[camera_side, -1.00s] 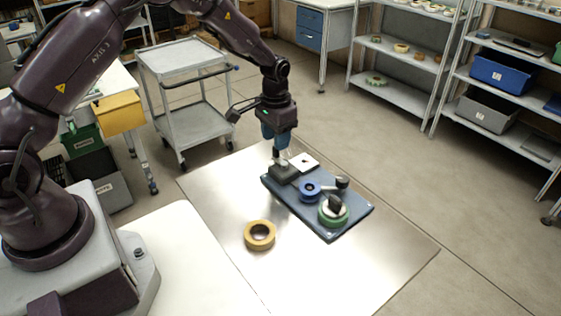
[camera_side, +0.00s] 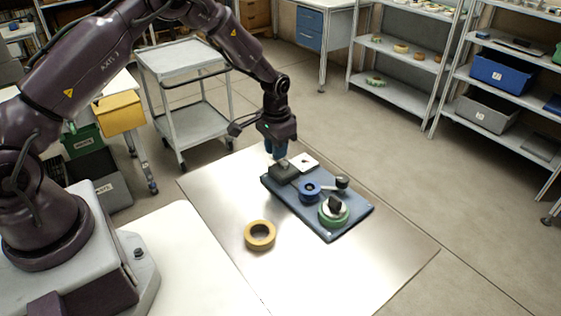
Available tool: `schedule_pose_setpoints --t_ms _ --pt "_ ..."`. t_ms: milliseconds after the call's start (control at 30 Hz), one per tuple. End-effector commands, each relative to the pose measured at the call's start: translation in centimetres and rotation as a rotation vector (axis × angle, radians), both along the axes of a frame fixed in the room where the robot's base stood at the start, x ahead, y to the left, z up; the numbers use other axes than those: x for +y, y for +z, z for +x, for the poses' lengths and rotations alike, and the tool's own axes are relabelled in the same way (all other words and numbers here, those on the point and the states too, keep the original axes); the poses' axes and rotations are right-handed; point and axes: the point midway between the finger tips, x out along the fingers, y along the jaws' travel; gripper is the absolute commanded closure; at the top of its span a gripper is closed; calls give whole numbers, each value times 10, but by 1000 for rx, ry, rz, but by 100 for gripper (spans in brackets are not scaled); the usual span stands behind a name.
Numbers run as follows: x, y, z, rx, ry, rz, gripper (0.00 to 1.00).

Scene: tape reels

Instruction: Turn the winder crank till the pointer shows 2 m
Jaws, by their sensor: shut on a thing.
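The winder stands on a dark blue base board (camera_side: 345,222) on the metal table. A dark grey block (camera_side: 284,171) sits at its far left end, with a white plate (camera_side: 305,162) beside it. My gripper (camera_side: 279,157) points down at the block's far side, shut on what appears to be the crank handle, which the fingers and block hide. A blue reel (camera_side: 310,190) sits mid-board, next to a lever with a black knob (camera_side: 342,182). A green tape reel (camera_side: 334,218) with a black knob on top sits at the near end. The pointer's reading is too small to tell.
A tan tape roll (camera_side: 260,235) lies on the metal table (camera_side: 215,195) left of the board. The table around it is clear. A grey cart (camera_side: 200,125) stands behind, and shelves (camera_side: 395,90) stand at the back right.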

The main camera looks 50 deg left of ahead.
Motion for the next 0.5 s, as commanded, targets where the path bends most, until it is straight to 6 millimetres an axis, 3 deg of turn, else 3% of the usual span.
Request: schedule_pose_setpoints --t_ms 500 --pt "-2 1 8 -2 -1 0 97"
